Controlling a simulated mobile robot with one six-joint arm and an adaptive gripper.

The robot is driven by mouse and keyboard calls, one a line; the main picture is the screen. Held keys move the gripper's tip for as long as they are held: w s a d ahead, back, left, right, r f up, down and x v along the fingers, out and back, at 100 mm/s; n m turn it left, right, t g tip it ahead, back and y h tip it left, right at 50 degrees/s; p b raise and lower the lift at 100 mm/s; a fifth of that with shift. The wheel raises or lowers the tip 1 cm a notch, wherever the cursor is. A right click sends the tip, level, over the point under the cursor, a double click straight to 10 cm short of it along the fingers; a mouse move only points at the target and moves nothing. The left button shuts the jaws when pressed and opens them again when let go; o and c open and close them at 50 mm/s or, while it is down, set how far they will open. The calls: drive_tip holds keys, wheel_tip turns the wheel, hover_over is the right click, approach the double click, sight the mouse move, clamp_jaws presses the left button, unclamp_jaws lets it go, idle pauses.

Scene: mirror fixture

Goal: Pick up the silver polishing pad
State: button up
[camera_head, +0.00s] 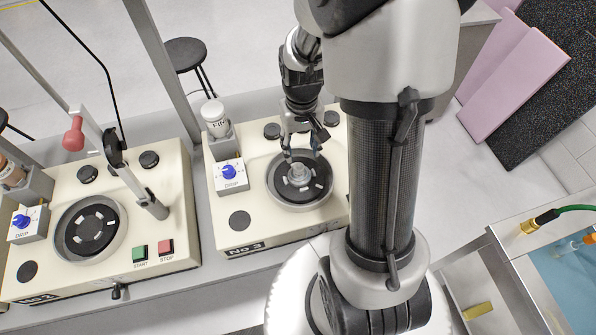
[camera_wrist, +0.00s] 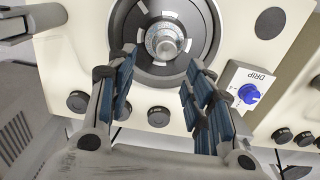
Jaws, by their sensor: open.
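The silver polishing pad (camera_head: 298,175) is a round metal piece with a raised knob. It sits on the black round plate (camera_head: 316,190) of the machine marked No 3. In the wrist view the pad (camera_wrist: 166,42) shows at top centre, on the dark ringed plate (camera_wrist: 146,67). My gripper (camera_head: 302,149) is above the back side of the plate, close to the pad, with its fingers apart. In the wrist view my gripper (camera_wrist: 160,62) is open and empty, its blue-lined fingertips short of the pad on either side. The exact height gap cannot be told.
The DRIP box (camera_head: 231,174) with a blue knob and a white-capped bottle (camera_head: 213,112) stand left of the plate. Machine No 2 (camera_head: 160,235), with a lever arm (camera_head: 137,184), is further left. A black stool (camera_head: 186,54) is behind. My arm hides the area to the right.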

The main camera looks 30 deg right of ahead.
sight(298, 168)
wheel_tip(298, 168, down, 3)
drive_tip(key=shift+a+f+b, duration=0.1)
drive_tip(key=shift+b, duration=0.2)
drive_tip(key=f, duration=0.2)
drive_tip(key=a+f+b, duration=0.1)
drive_tip(key=f, duration=0.1)
drive_tip(key=shift+s, duration=0.2)
drive_tip(key=shift+d+f+b, duration=0.1)
drive_tip(key=shift+f+b, duration=0.2)
drive_tip(key=shift+f, duration=0.3)
drive_tip(key=shift+c, duration=0.4)
clamp_jaws()
